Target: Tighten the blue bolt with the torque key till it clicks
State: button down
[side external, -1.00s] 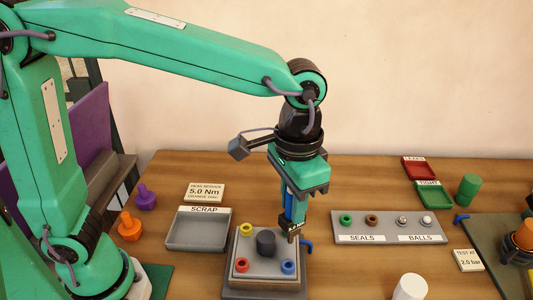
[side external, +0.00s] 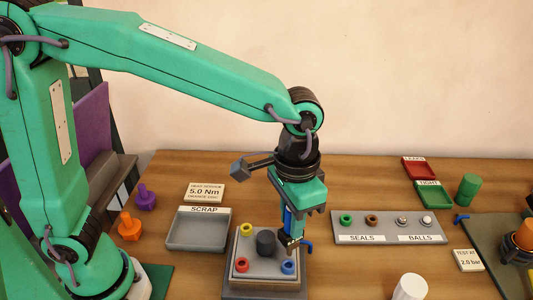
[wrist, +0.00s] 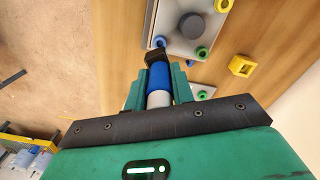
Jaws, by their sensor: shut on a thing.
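My gripper (side external: 297,210) is shut on the torque key, whose blue body (wrist: 159,77) sits between the two green fingers in the wrist view, with a dark head (wrist: 155,57). In the side view a blue strip of the key (side external: 288,221) shows, and its lower end is over the back right of the grey plate (side external: 239,278). The blue bolt (side external: 287,267) is at the plate's front right corner; it also shows in the wrist view (wrist: 160,41), just beyond the key's head. The head looks apart from the bolt.
The plate also carries a yellow piece (side external: 246,229), a red piece (side external: 242,265) and a dark central knob (side external: 266,242). A scrap tray (side external: 183,245) stands left, and the seals and balls panel (side external: 384,238) lies right. A white cylinder (side external: 411,287) stands at front right.

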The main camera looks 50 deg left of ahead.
jog(key=shift+f, duration=0.95)
jog(key=shift+f, duration=1.15)
dwell(1.2)
jog(key=c, duration=1.1)
grip_release()
jog(key=shift+r, duration=0.1)
jog(key=shift+r, duration=3.8)
